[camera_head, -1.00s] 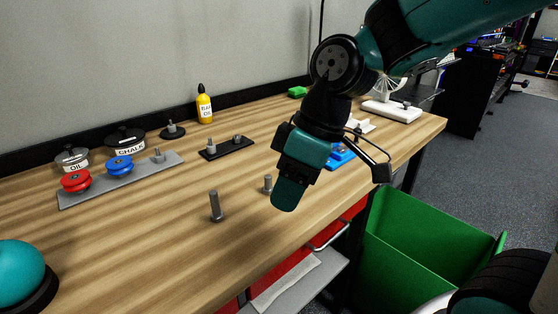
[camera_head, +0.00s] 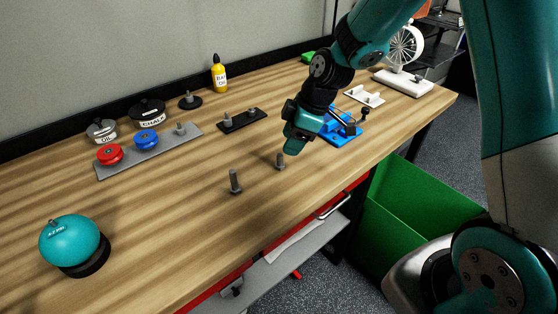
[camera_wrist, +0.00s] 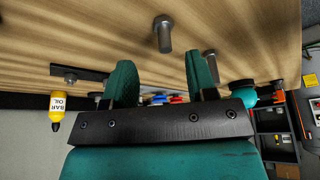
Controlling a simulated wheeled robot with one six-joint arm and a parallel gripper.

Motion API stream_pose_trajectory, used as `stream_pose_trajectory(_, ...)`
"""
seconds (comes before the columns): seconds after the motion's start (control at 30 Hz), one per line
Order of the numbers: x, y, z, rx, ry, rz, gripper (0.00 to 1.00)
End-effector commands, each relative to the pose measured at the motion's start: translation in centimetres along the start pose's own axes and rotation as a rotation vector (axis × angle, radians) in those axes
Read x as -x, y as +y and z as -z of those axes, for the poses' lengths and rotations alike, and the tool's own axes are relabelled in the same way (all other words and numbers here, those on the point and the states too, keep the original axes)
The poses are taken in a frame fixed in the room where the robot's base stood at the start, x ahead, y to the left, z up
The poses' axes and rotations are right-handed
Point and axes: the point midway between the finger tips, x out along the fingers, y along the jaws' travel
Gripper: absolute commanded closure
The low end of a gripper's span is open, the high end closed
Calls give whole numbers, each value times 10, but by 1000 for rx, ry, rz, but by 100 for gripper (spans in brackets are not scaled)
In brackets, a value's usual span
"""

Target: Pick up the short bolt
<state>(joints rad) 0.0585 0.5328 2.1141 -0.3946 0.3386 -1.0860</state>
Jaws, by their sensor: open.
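Two grey bolts stand upright on the wooden table (camera_head: 190,215). The short bolt (camera_head: 280,161) is the right one in the head view, nearer my gripper. The taller bolt (camera_head: 235,183) stands to its left, closer to the front edge. My gripper (camera_head: 294,142) hangs above and just right of the short bolt, apart from it. The wrist view looks upside down along the table. There my gripper's teal fingers (camera_wrist: 162,78) are apart with nothing between them. The short bolt (camera_wrist: 163,34) shows above the gap, and the taller bolt (camera_wrist: 211,66) is by the right finger.
A blue fixture (camera_head: 338,134) lies behind my gripper. A grey strip (camera_head: 120,172) holds red and blue knobs. A black plate with bolts (camera_head: 243,121), a yellow bottle (camera_head: 219,74) and a teal ball (camera_head: 69,242) stand around. A green bin (camera_head: 415,205) is below the front edge.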

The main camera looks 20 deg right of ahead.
Motion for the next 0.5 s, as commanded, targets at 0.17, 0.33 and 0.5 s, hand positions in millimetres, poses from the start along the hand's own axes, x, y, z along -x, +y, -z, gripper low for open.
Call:
stream_pose_trajectory(0.17, -13, 0, 0, 0, 0, 0, 48)
stream_pose_trajectory(0.33, -33, -5, 5, 2, -1, 5, 48)
stream_pose_trajectory(0.5, -57, -6, 5, 0, -1, 2, 48)
